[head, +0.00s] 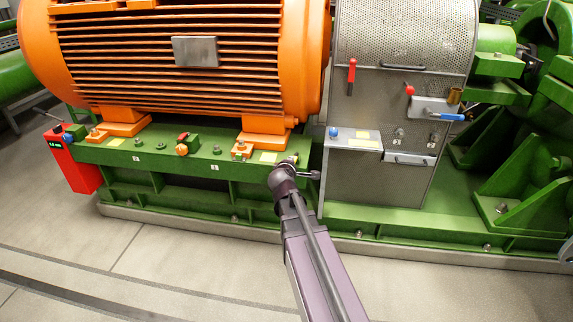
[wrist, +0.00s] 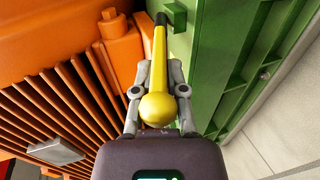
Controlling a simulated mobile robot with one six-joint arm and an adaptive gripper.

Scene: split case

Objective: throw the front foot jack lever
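A yellow lever with a round knob (wrist: 158,108) shows in the wrist view. Its shaft runs away from me to a dark end beside a small green block. My gripper (wrist: 160,68) has a finger on each side of the shaft, and both fingertips appear to touch it. The knob lies between the fingers, closer to the palm. In the head view my gripper (head: 312,174) is at the front right end of the green base frame (head: 200,150), below the orange motor's right foot (head: 262,142). The lever is not distinguishable there.
The orange motor (head: 290,60) stands close behind my gripper. A perforated guard (head: 400,35) with a red lever (head: 351,75) and a blue lever (head: 450,116) is at right. A red box (head: 72,165) hangs at the left end. The floor (head: 190,255) in front is clear.

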